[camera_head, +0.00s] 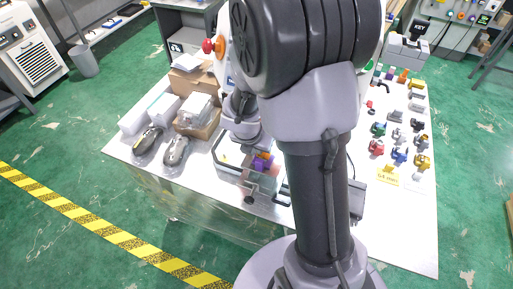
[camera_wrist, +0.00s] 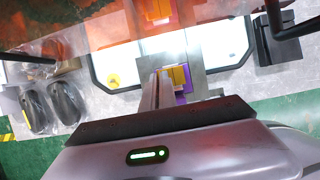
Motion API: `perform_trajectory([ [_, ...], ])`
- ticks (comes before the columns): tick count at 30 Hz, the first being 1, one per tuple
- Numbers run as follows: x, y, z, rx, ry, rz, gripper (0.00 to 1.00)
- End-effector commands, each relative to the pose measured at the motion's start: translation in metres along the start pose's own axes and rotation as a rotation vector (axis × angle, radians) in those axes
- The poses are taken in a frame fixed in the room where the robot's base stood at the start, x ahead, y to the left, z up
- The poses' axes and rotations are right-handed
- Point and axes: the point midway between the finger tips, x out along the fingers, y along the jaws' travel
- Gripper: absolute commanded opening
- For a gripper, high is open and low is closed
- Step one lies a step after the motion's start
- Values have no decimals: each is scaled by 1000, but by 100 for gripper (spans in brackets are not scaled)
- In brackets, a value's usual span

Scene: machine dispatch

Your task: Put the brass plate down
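A small yellow-orange piece, which I take for the brass plate (camera_wrist: 178,77), shows at the tips of my gripper (camera_wrist: 168,88) in the wrist view, with purple beside it. The grey fingers run close together up to it and appear shut on it; the exact contact is partly hidden. In the head view, my gripper (camera_head: 262,162) is low over a clear-walled unit (camera_head: 232,172) on the table, with orange and purple showing there. I cannot tell whether the plate touches anything beneath it.
A white tray (camera_wrist: 213,46) with a yellow bit lies below. Dark objects (camera_head: 176,150) and boxes (camera_head: 201,106) stand to the left on the table. Several coloured parts (camera_head: 398,155) stand to the right. A clear orange-tinted panel (camera_wrist: 60,25) crosses the top of the wrist view.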

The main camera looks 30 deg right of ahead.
Motion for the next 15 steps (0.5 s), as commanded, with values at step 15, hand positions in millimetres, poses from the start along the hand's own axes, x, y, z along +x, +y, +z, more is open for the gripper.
perform_trajectory([
  [15,2,0,-1,0,0,-1,24],
])
